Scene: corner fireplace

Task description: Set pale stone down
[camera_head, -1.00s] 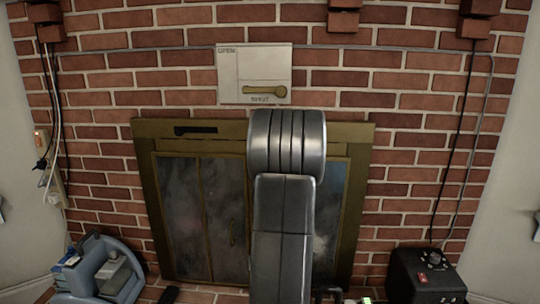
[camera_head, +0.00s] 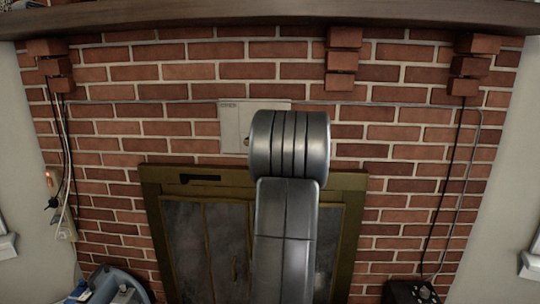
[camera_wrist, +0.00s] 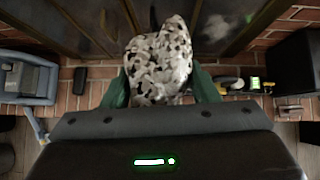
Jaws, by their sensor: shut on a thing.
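The pale stone (camera_wrist: 158,52), whitish with dark speckles, shows at the middle of the wrist view. My gripper (camera_wrist: 161,84) has green fingers on both sides of the stone and is shut on it. Brick flooring shows beyond and beside the stone, but I cannot tell its height above the hearth. In the head view my own arm stands up in front of the fireplace, and neither the gripper nor the stone can be seen there.
Glass fireplace doors (camera_head: 205,245) in a brass frame stand ahead, with a wooden mantel (camera_head: 150,18) above. In the wrist view, a blue-grey holder (camera_wrist: 22,82) and dark remote (camera_wrist: 88,78) are left; a black box (camera_wrist: 295,62) and small yellow-and-black items (camera_wrist: 228,82) are right.

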